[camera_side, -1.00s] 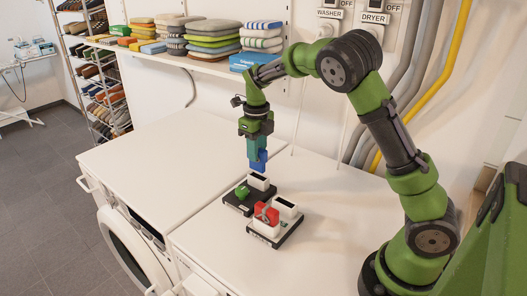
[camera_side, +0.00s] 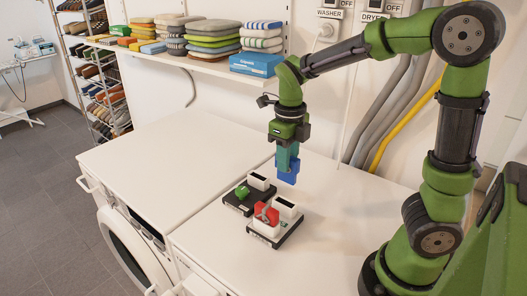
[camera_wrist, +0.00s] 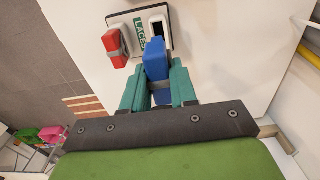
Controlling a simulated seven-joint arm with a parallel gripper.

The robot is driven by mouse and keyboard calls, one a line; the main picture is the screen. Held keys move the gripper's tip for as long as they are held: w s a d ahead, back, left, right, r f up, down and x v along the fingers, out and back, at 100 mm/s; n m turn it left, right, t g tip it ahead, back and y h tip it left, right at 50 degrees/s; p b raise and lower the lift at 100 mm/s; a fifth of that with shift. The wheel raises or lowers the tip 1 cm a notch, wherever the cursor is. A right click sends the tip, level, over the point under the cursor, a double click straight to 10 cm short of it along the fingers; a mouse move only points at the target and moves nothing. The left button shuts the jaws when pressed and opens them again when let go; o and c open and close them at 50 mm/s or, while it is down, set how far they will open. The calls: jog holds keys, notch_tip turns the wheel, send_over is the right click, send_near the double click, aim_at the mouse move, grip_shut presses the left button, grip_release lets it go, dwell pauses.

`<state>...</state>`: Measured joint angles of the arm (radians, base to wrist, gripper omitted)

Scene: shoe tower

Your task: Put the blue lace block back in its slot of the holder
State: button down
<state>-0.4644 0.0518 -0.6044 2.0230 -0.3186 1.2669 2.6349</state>
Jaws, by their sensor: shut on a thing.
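My gripper (camera_side: 287,158) is shut on the blue lace block (camera_side: 288,175) and holds it upright in the air, above and behind the holders. In the wrist view the blue block (camera_wrist: 155,60) sits between the teal fingers of my gripper (camera_wrist: 158,88). The nearer black holder (camera_side: 286,237) carries a red block (camera_side: 266,213) with a grey band and a white slot piece (camera_side: 285,206) with a dark opening. The wrist view shows this holder's LACES label (camera_wrist: 140,33), the red block (camera_wrist: 115,46) and the slot piece (camera_wrist: 157,22), partly behind the blue block.
A second black holder (camera_side: 233,203) stands just behind and left, with a green block (camera_side: 241,192) and a white slot piece (camera_side: 259,181). The white machine top (camera_side: 150,165) is clear around both holders. A shelf with stacked items (camera_side: 210,45) runs along the back wall.

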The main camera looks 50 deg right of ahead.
aim_at(286, 181)
jog(key=shift+f, duration=0.1)
jog(key=shift+f, duration=2.85)
jog(key=shift+f, duration=2.2)
jog(key=c, duration=0.8)
grip_release()
notch_tip(286, 181, up, 17)
jog(key=shift+f, duration=0.1)
